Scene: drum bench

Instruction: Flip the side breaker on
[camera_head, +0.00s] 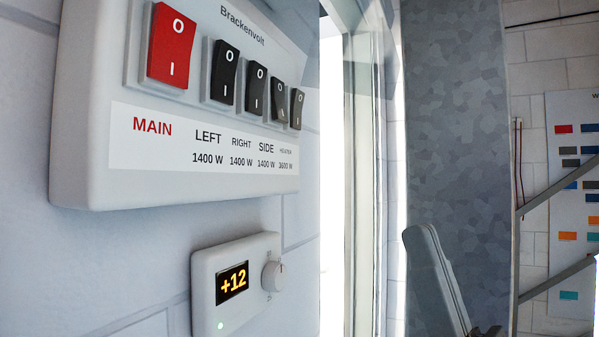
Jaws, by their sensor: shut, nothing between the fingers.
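The side breaker (280,102) is a black rocker switch marked O at the top and I at the bottom. It is the fourth switch from the left on the white breaker panel (75,150), above the printed word SIDE. Its face looks tilted differently from the black switches beside it, but it is small and I cannot tell which end is pressed in. Nothing touches it or covers it. A pale, rounded part, perhaps my arm (437,285), rises from the bottom edge at right. My gripper's fingers are not clearly visible in this view.
The red main switch (172,45), left switch (224,72), right switch (256,90) and heater switch (297,108) flank the side breaker closely. A thermostat (235,283) reading +12 is below. A bright window (345,180) and grey pillar (450,130) stand right.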

